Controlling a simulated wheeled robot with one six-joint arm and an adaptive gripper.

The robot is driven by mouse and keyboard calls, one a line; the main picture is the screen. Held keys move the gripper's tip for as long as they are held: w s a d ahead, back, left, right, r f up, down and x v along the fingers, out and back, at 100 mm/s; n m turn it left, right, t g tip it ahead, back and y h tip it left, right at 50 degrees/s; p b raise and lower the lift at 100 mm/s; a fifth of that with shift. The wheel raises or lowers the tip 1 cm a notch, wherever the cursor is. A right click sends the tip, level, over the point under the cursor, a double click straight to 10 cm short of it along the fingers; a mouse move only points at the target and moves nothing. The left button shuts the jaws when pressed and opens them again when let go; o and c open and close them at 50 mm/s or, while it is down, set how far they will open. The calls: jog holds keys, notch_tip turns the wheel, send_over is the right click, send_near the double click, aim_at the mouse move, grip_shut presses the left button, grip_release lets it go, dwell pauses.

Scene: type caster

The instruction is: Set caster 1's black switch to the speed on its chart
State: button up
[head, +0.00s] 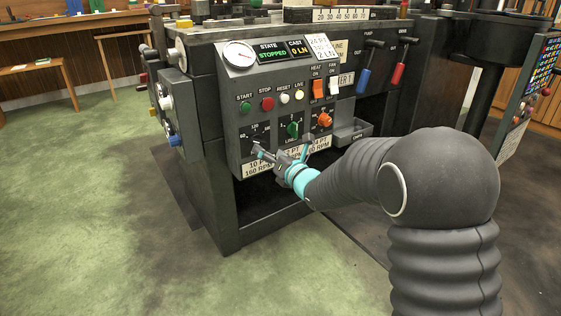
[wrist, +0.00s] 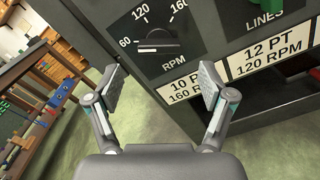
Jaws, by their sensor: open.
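The black switch (wrist: 158,47) is a dark knob with a pale line on a black RPM dial marked 60, 120 and 160. The line lies roughly level in the wrist view, its left end towards 60; I cannot tell the exact setting. Chart plates sit below: one (wrist: 187,88) reads 10 PT, 160 RPM, and another (wrist: 268,58) reads 12 PT, 120 RPM. A third is partly hidden in the head view. My gripper (wrist: 160,84) is open and empty, in front of and below the dial, apart from the switch. It also shows in the head view (head: 279,153).
Caster 1's panel (head: 238,108) carries a green LINES knob (head: 292,129), an orange knob (head: 325,120), several buttons, and a display reading STOPPED, 0 LN. A card (head: 320,46) beside it ends in 2 LN. A small tray (head: 352,131) juts out at right. Green floor at left is clear.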

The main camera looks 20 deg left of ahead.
jog(key=v, duration=0.6)
jog(key=shift+d, duration=0.25)
jog(key=shift+s, duration=0.15)
